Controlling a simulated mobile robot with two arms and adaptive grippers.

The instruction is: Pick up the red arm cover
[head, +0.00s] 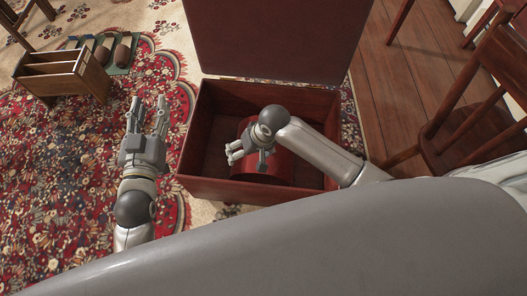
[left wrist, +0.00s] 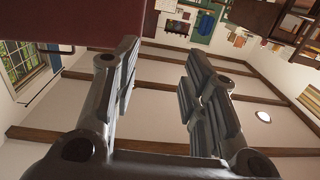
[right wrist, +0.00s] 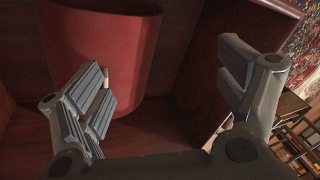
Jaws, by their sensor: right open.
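The red arm cover (head: 284,170) is a curved, smooth red piece inside the open reddish-brown chest (head: 240,190). It also shows in the right wrist view (right wrist: 112,40), standing on the chest floor. My right gripper (head: 236,151) reaches over the chest beside the cover, and hides part of it in the head view. In the right wrist view my right gripper (right wrist: 165,68) is open and empty. Its left finger overlaps the cover's lower edge; I cannot tell whether they touch. My left gripper (head: 148,112) is open and empty, over the rug left of the chest.
The chest's raised lid (head: 275,35) stands behind it. A small wooden rack (head: 65,77) is on the patterned rug at far left. A wooden chair (head: 470,105) stands at right on the plank floor.

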